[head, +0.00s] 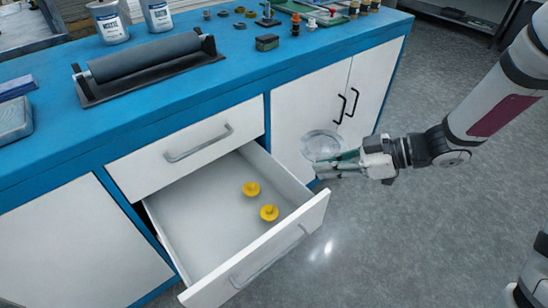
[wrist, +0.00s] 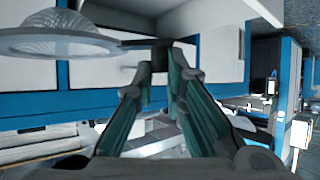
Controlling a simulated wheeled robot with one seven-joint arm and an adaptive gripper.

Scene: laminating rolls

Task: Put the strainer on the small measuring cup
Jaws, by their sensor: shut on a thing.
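The strainer (head: 321,144) is a round, pale mesh bowl with a rim. It hangs in the air in front of the white cabinet doors, right of the open drawer. My gripper (head: 342,162) is shut on its handle side. In the wrist view the strainer (wrist: 58,40) is at the upper left, its dark handle running right to between the green-padded fingertips (wrist: 158,62). The bowl looks roughly level there. I cannot make out a small measuring cup in either view.
The open drawer (head: 215,215) holds two yellow knob-like pieces (head: 252,189). On the blue counter (head: 235,85) are a dark roller on a base (head: 145,60), two labelled tubs (head: 108,22) and several small items. Grey floor is free on the right.

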